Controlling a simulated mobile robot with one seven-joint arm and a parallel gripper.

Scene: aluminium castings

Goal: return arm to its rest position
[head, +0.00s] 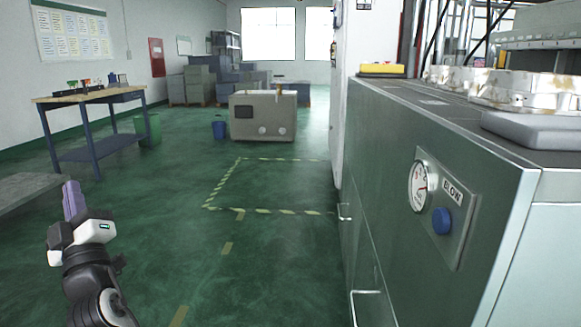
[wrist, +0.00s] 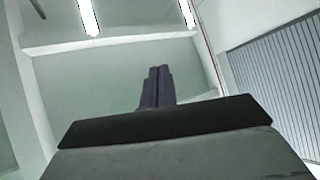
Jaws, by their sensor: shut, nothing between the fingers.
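My gripper (head: 72,186) is at the lower left of the head view, pointing upward over the green floor. Its purple-grey fingers are closed together with nothing between them. In the wrist view the two fingers (wrist: 158,72) stand side by side and touch, with the ceiling and its lights behind them. My arm below the gripper is partly cut off by the bottom edge of the head view.
A grey cabinet (head: 400,180) with a gauge and blue button fills the right; metal castings (head: 525,88) sit on top. A grey machine (head: 262,117) stands beyond clear floor.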

